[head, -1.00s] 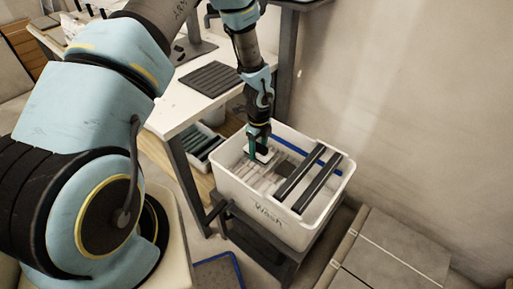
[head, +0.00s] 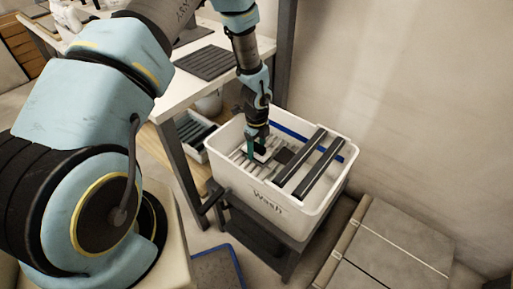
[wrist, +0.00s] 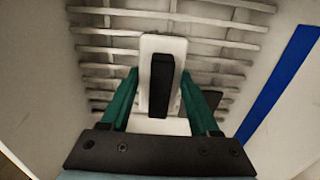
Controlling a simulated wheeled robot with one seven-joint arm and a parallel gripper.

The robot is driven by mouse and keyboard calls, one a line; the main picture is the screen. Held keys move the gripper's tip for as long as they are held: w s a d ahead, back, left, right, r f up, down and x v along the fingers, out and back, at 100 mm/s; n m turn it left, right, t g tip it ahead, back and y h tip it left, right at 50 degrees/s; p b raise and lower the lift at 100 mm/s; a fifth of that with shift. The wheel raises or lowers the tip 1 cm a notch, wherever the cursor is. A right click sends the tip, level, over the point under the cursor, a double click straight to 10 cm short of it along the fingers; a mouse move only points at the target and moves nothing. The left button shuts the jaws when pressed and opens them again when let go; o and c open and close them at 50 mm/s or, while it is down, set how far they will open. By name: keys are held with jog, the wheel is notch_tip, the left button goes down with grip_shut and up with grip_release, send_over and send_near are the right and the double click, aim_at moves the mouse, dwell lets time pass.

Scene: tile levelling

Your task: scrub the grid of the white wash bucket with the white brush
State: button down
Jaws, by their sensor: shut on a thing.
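The white wash bucket (head: 262,203), marked "Wash", stands on a dark stand right of the table. Its grid of pale bars (wrist: 110,48) lies inside and shows grey smudges in the wrist view. My gripper (head: 257,152) reaches down into the bucket. Its green fingers (wrist: 160,95) are shut on the white brush (wrist: 149,48) by its dark handle. The white brush body lies over the grid bars. Its bristles are hidden underneath, so I cannot tell whether they touch the grid.
Two dark bars (head: 318,166) lie across the bucket's right part. A blue strip (wrist: 280,85) runs along an inner wall. A table (head: 180,92) with a dark ribbed mat stands behind left. Grey slabs (head: 390,245) lie at the lower right.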

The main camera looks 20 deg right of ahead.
jog(key=shift+f+b, duration=0.35)
jog(key=shift+f, duration=0.3)
dwell(0.9)
jog(key=shift+w, duration=0.1)
jog(key=shift+w+d, duration=0.3)
jog(key=shift+w, duration=0.6)
jog(key=shift+w+d, duration=0.3)
jog(key=shift+w, duration=0.6)
jog(key=shift+w+d, duration=0.3)
jog(key=shift+w, duration=0.6)
jog(key=shift+s+d, duration=0.5)
jog(key=shift+s, duration=0.4)
jog(key=shift+s+d, duration=0.5)
jog(key=shift+s, duration=0.4)
jog(key=shift+s, duration=0.1)
